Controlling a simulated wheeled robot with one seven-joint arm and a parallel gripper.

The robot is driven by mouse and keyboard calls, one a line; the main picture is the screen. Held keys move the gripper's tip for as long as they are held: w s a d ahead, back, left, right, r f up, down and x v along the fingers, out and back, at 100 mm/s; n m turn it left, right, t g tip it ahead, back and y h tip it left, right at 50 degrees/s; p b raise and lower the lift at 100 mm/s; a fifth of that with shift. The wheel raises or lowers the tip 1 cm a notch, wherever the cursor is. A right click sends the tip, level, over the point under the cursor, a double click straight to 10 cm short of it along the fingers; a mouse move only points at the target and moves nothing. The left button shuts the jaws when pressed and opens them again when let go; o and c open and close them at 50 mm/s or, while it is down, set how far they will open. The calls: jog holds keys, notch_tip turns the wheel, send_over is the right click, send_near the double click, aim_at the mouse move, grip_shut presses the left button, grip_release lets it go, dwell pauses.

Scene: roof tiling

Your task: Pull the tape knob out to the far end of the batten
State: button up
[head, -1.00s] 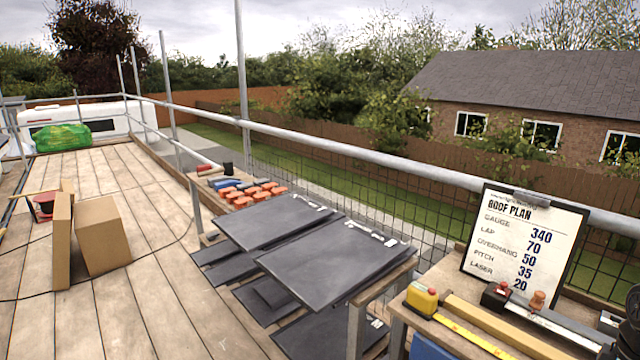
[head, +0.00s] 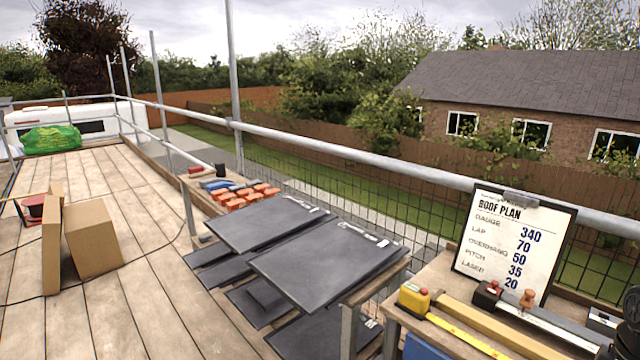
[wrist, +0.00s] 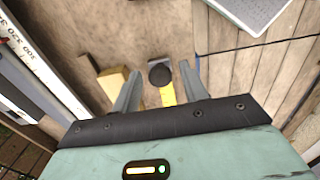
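The yellow tape measure (head: 413,298) sits at the left end of the bench in the head view. Its yellow tape (head: 460,335) runs from it toward the lower right, along the near side of the wooden batten (head: 490,322). In the wrist view a round black knob (wrist: 160,74) shows beyond and between my gripper's fingers, with a strip of yellow tape (wrist: 167,97) beside it. My gripper (wrist: 160,88) is open, a finger on each side of the knob's line, with gaps showing. I cannot tell how deep the knob sits between them. The batten's far end is not clear in the head view.
A roof plan board (head: 512,240) stands behind the batten. A red-and-black item (head: 487,293) and an orange-brown knob-like item (head: 526,299) stand beside it. Dark slates (head: 320,265) are stacked left of the bench. A marked rule (wrist: 30,60) lies left in the wrist view.

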notch_tip(320, 180, up, 7)
jog(key=p, duration=0.7)
dwell(0.3)
jog(key=w+a+r, duration=0.2)
jog(key=a+r, duration=0.4)
jog(key=a, duration=0.6)
jog(key=w+a+r, duration=0.1)
jog(key=a+r, duration=0.6)
jog(key=a, duration=0.5)
jog(key=s+a+r, duration=0.3)
jog(key=s+a, duration=0.4)
jog(key=s+a+r, duration=0.4)
jog(key=s+a, duration=0.3)
jog(key=a, duration=0.1)
jog(key=shift+s+a+y, duration=0.2)
jog(key=shift+y, duration=0.1)
